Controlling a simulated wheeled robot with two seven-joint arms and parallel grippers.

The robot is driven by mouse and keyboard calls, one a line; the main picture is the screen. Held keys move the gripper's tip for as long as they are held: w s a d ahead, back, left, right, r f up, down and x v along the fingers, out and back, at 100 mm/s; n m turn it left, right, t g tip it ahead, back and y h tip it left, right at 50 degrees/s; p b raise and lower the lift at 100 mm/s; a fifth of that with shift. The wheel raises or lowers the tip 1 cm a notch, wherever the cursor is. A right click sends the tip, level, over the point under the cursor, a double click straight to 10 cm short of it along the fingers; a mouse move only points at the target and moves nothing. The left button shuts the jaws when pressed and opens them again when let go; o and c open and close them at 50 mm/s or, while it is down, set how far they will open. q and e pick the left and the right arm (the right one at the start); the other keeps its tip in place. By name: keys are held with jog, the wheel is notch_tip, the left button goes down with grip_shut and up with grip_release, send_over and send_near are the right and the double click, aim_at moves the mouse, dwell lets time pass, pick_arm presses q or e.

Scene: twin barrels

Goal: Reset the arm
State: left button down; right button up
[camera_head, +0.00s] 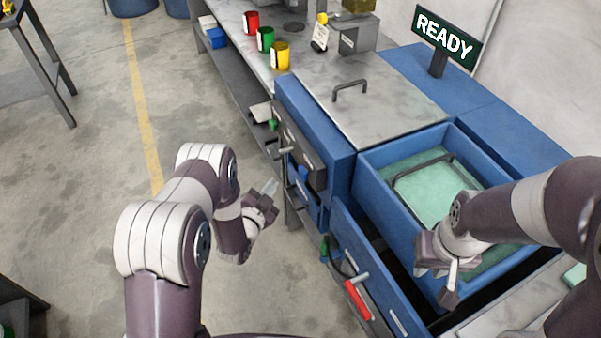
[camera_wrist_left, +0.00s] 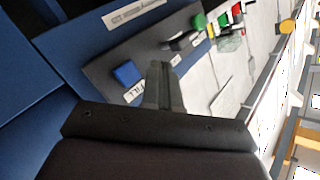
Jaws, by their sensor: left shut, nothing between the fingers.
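My left arm comes up from the lower left in the head view. Its gripper (camera_head: 266,192) is shut and empty, in free air just left of the blue cabinet. The closed fingers (camera_wrist_left: 164,85) also show in the left wrist view. My right arm comes in from the right. Its gripper (camera_head: 447,283) hangs at the front edge of the blue bin (camera_head: 367,178), above or beside an opened drawer; I cannot tell whether it touches either. Its finger gap is not clear.
The bin holds a pale green panel (camera_head: 430,199) with a dark handle. A drawer with a red handle (camera_head: 357,299) stands out below it. Red (camera_head: 252,22), green (camera_head: 265,39) and yellow (camera_head: 281,56) cans stand on the bench. A READY sign (camera_head: 445,36) stands behind.

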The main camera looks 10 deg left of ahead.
dwell(0.4)
pick_arm(q)
jog(key=s+a+f+n+g+y, duration=0.2)
jog(key=s+f+n+g, duration=0.3)
jog(key=s+f+g, duration=0.4)
jog(key=s+r+n+g+y+p, duration=0.15)
jog(key=s+r+n+g, duration=0.4)
jog(key=s+r, duration=1.1)
notch_tip(320, 180, up, 10)
jog(key=w+d+m+p, duration=0.1)
jog(key=shift+w, duration=0.2)
